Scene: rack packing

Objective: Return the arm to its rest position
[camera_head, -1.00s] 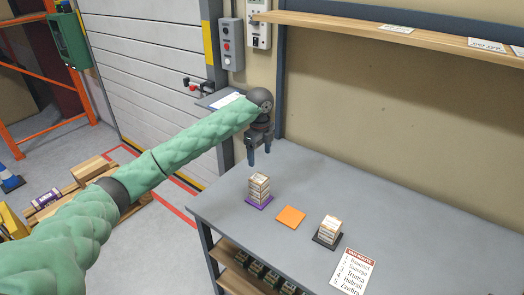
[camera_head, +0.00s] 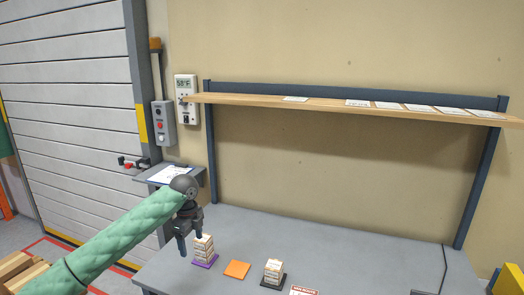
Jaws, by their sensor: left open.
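My left arm (camera_head: 125,235), in a green quilted sleeve, reaches in from the lower left. My left gripper (camera_head: 189,243) is open and empty, pointing down over the left part of the grey table. In the picture it is just left of a stack of pale blocks (camera_head: 203,245) on a purple mat (camera_head: 205,261). A second pale stack (camera_head: 273,268) stands on a dark mat (camera_head: 273,282). My right gripper is not in view.
A wooden shelf (camera_head: 330,105) with several white cards runs above the grey table (camera_head: 350,245). A printed list (camera_head: 303,291) is cut off at the bottom edge. A clipboard (camera_head: 169,175) lies on a small ledge behind my gripper. The table's right part is mostly clear.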

